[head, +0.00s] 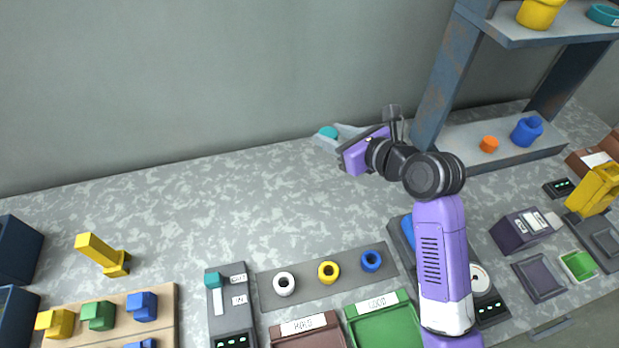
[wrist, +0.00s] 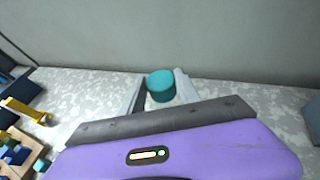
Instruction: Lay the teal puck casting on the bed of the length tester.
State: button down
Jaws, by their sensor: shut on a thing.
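The teal puck casting (head: 328,132) is a short cylinder held at the fingertips of my gripper (head: 337,137), up above the back of the bench. In the wrist view the puck (wrist: 160,88) sits between the two pale fingers of my gripper (wrist: 158,92), which is shut on it. A grey device with a dial (head: 480,278), a small display and a blue part at its left end lies under my arm, which hides its middle. I cannot tell for sure whether it is the length tester.
A grey slider box (head: 231,310) with a teal knob, a strip with white, yellow and blue rings (head: 328,272), and brown and green trays (head: 383,328) line the front. A shelf rack (head: 440,85) stands at right. The bench's back middle is clear.

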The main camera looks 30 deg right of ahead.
aim_at(328, 193)
notch_tip(328, 193, down, 18)
jog(key=shift+f+b, duration=0.1)
jog(key=shift+b, duration=1.15)
jog(key=c, duration=0.9)
grip_release()
jog(key=shift+f, duration=0.1)
